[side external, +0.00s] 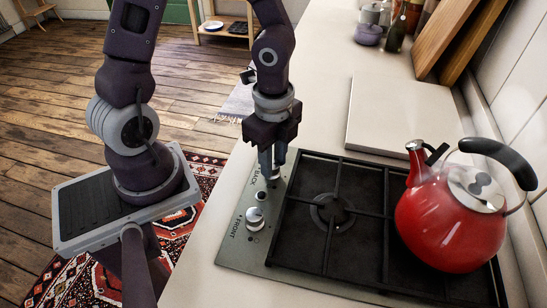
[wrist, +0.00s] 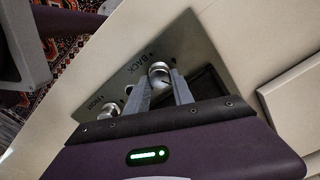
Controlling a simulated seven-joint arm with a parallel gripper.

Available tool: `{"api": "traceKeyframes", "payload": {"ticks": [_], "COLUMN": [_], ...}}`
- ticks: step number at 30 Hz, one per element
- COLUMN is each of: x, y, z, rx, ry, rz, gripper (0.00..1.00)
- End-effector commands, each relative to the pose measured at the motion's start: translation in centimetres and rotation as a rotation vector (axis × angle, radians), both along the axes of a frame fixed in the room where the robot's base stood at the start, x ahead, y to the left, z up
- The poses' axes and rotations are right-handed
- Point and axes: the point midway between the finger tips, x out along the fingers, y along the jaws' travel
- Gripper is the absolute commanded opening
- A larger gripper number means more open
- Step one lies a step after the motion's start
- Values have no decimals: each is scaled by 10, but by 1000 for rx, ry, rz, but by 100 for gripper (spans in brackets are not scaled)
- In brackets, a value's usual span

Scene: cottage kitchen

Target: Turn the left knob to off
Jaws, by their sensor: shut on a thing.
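The stove's steel control strip (side external: 236,246) has a silver knob by the FRONT label (side external: 255,218), free of my gripper. In the wrist view this front knob (wrist: 108,110) is at the left. A second silver knob (wrist: 159,70), by the BACK label, sits between my fingertips. My gripper (wrist: 160,82) points down and is shut on this back knob, one finger on each side. In the side view my gripper (side external: 271,166) is at the strip's far end and mostly hides the back knob. The frames do not clearly show the back knob's setting.
A black grate (side external: 337,165) covers the stove to the right of the strip. A red kettle (side external: 452,228) stands on its right part. A pale board (side external: 384,112) lies on the counter behind the stove. Bare counter (side external: 190,262) borders the strip on the left.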

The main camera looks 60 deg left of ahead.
Motion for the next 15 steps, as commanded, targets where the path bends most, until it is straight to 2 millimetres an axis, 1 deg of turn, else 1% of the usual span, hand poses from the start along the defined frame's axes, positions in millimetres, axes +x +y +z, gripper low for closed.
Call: {"api": "traceKeyframes", "payload": {"ticks": [6, 15], "x": [0, 0], "y": [0, 0], "z": [0, 0], "rx": [1, 1], "ry": [-2, -3], "rz": [-183, -368], "gripper": [0, 0]}}
